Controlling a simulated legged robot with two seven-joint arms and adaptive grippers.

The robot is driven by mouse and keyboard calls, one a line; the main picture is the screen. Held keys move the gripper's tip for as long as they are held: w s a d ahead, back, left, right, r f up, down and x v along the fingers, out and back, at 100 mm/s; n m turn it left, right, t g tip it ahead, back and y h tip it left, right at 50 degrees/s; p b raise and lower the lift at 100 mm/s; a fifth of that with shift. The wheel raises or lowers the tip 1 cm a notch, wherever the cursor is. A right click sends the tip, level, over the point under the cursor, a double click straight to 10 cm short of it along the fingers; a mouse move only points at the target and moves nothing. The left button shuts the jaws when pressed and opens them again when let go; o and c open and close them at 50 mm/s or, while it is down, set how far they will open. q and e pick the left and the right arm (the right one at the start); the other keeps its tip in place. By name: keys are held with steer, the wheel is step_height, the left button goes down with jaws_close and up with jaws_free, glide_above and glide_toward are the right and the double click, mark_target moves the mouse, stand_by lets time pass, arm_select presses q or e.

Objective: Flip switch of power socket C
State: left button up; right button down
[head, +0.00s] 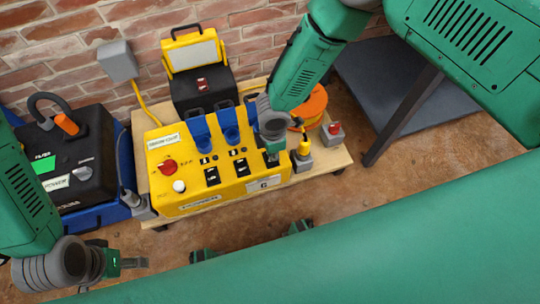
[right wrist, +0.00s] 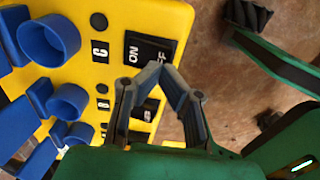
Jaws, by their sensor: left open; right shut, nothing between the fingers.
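The yellow power box (head: 220,190) stands on a low wooden cart, with blue sockets and black switches on its top. In the right wrist view, the black switch of socket C (right wrist: 150,50), marked ON and OFF, lies beside the letter C and blue socket C (right wrist: 62,38). My right gripper (right wrist: 158,68) is shut and empty, its fingertips at the lower edge of this switch; contact cannot be told. In the head view my right gripper (head: 272,155) hides most of switch C. My left gripper (head: 135,263) is open and empty at the lower left, away from the box.
Other switches (head: 212,176) sit left of C, near a red knob (head: 168,167) and white button (head: 179,186). A red-button box (head: 333,133) and orange cable reel (head: 312,102) stand right of the box. A black-and-blue case (head: 80,165) is at left.

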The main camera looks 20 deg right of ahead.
steer(key=shift+f+b, duration=0.65)
steer(key=shift+f, duration=0.3)
stand_by(0.3)
steer(key=shift+f, duration=0.2)
steer(key=shift+r, duration=0.1)
steer(key=shift+r+p, duration=2.85)
steer(key=shift+r, duration=0.6)
